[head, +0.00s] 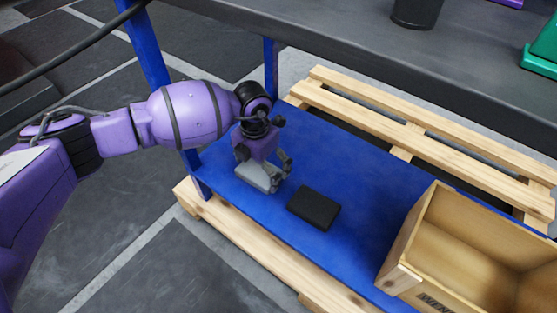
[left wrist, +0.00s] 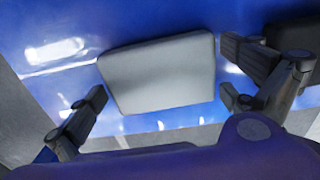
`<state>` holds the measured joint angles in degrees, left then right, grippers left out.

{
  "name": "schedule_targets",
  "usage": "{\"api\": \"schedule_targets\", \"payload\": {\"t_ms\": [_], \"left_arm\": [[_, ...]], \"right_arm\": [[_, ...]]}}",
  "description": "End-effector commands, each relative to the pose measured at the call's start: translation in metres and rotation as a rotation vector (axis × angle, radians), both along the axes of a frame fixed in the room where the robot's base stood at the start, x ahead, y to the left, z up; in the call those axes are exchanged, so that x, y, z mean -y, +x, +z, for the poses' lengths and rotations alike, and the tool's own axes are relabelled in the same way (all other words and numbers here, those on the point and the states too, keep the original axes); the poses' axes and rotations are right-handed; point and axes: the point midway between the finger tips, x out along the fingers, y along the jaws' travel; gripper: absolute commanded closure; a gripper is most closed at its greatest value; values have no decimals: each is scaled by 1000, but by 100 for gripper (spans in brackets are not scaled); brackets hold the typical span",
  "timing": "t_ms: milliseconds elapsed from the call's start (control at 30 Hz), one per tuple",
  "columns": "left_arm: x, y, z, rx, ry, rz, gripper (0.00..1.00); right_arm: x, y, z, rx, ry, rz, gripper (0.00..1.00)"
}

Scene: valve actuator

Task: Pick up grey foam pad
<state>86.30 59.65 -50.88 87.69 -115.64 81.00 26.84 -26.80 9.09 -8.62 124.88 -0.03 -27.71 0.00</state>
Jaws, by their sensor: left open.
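The grey foam pad (head: 257,178) lies on the blue shelf (head: 352,178), partly hidden by my left gripper (head: 265,161) in the head view. In the left wrist view the pad (left wrist: 160,74) is a pale grey rounded rectangle between the two spread fingers of my left gripper (left wrist: 163,97). The fingers are open, one on each side of the pad's near end, with a gap visible at each side. My right gripper is not in view.
A black pad (head: 313,207) lies on the shelf just right of the grey one. A wooden box (head: 403,240) stands at the right. The dark upper tabletop (head: 345,40) overhangs the shelf's back, and a blue post (head: 152,55) stands at left.

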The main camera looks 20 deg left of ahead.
Motion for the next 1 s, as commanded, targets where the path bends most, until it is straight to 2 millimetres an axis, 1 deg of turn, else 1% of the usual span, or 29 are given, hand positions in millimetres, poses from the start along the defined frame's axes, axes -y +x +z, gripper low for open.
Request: {"api": "schedule_targets", "payload": {"t_ms": [33, 200, 267, 533, 667, 767, 867, 967, 1000], "left_arm": [[0, -1, 0, -1, 0, 0, 0], [0, -1, 0, -1, 0, 0, 22], [0, -1, 0, -1, 0, 0, 29], [0, -1, 1, -1, 0, 0, 29], [0, 0, 8, 0, 0, 0, 29], [0, 0, 20, 1, 1, 0, 29], [0, 0, 36, 3, 0, 0, 29], [4, -16, 54, 1, 1, -4, 29], [5, -22, 63, 1, 1, -2, 29]], "right_arm": [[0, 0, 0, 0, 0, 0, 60], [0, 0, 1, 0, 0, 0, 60], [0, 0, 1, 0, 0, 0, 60], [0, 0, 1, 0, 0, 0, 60], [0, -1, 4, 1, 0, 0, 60], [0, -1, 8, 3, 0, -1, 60], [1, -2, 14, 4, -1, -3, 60], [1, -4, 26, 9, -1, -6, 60], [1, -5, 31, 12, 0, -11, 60]]}}
